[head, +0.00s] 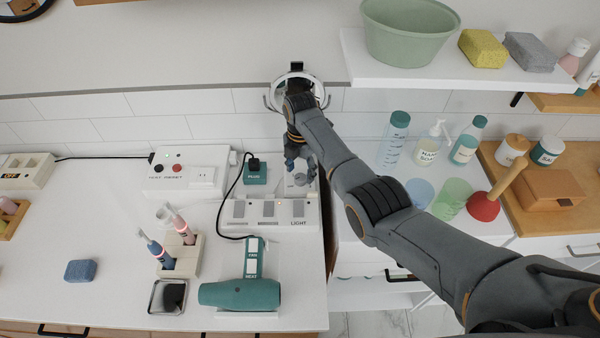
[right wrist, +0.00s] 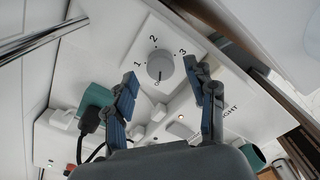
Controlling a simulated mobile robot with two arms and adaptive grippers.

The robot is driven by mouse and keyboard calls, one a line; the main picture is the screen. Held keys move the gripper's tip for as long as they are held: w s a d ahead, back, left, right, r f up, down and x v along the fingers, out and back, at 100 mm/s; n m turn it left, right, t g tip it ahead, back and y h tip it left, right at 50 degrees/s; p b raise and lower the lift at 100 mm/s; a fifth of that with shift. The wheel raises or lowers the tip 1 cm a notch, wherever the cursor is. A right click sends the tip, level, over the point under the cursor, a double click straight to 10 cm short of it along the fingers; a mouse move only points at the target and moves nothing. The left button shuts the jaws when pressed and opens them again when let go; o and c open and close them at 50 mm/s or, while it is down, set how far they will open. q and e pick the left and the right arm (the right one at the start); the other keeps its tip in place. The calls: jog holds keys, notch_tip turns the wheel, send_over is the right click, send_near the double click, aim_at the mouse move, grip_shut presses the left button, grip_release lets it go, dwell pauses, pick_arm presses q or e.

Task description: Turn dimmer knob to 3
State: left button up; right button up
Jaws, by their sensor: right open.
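My left gripper is not in view.
A white switch panel marked LIGHT (head: 268,222) lies just in front of the knob. A teal plug (head: 255,172) and its black cord are to the left, with a white box (head: 185,178) beyond. A hair dryer (head: 240,292) lies nearer. A shelf (head: 420,72) overhangs at right.

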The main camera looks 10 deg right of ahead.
aim_at(300, 179)
jog(key=shift+f, duration=0.55)
jog(key=shift+s+f, duration=0.1)
jog(key=shift+f, duration=0.4)
jog(key=shift+c, duration=0.8)
jog(key=c, duration=1)
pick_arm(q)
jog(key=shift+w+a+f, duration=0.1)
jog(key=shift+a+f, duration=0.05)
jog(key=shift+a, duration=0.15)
